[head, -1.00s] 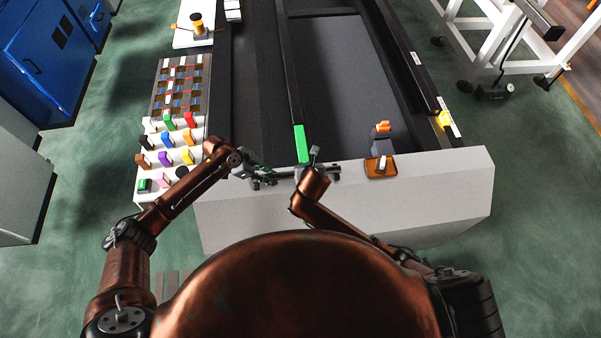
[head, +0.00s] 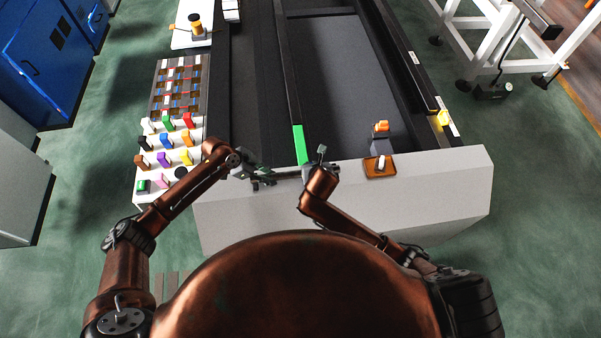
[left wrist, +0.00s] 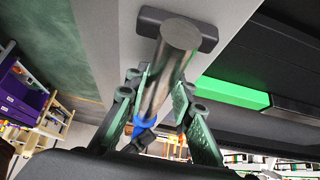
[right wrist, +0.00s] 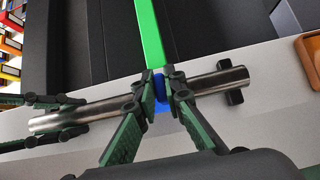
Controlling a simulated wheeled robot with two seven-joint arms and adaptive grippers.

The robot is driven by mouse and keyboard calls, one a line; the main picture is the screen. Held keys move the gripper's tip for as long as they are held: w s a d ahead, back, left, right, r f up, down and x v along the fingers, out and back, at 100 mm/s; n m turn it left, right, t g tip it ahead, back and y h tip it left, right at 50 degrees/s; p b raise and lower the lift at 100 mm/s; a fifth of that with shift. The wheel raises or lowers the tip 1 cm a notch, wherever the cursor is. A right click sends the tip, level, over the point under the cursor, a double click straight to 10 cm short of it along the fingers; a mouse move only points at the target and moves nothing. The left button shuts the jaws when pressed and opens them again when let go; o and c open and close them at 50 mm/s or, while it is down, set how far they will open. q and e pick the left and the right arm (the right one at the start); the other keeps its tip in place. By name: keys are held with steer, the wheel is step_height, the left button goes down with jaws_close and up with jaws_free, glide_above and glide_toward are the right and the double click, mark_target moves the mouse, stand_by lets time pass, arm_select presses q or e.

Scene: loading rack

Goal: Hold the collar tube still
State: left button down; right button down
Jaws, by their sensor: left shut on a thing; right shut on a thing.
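The collar tube is a grey metal tube (right wrist: 110,107) lying level along the near edge of the white bench, with a blue collar (right wrist: 160,92) around its middle. My left gripper (head: 266,179) is shut on the tube's left part; in the left wrist view the tube (left wrist: 178,50) passes between its fingers, with the blue collar (left wrist: 145,122) beyond. My right gripper (right wrist: 166,78) is shut on the blue collar, its fingers on either side. In the head view the grippers hide most of the tube.
A black support (right wrist: 235,97) is by the tube's right end. A green strip (head: 299,144) lies just behind the tube. An orange-brown tray (head: 380,167) is to the right. A rack of coloured blocks (head: 150,182) stands left. The dark bed (head: 340,75) behind is mostly clear.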

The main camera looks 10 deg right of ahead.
steer(key=shift+s+d+f, duration=0.2)
steer(key=shift+s+f, duration=0.2)
steer(key=shift+f, duration=0.3)
steer(key=shift+d, duration=1.6)
steer(key=c, duration=2.2)
jaws_free()
steer(key=shift+o, duration=0.2)
steer(key=shift+w+r, duration=0.15)
steer(key=shift+r, duration=1.3)
steer(key=shift+w+r, duration=0.1)
steer(key=shift+r, duration=1.35)
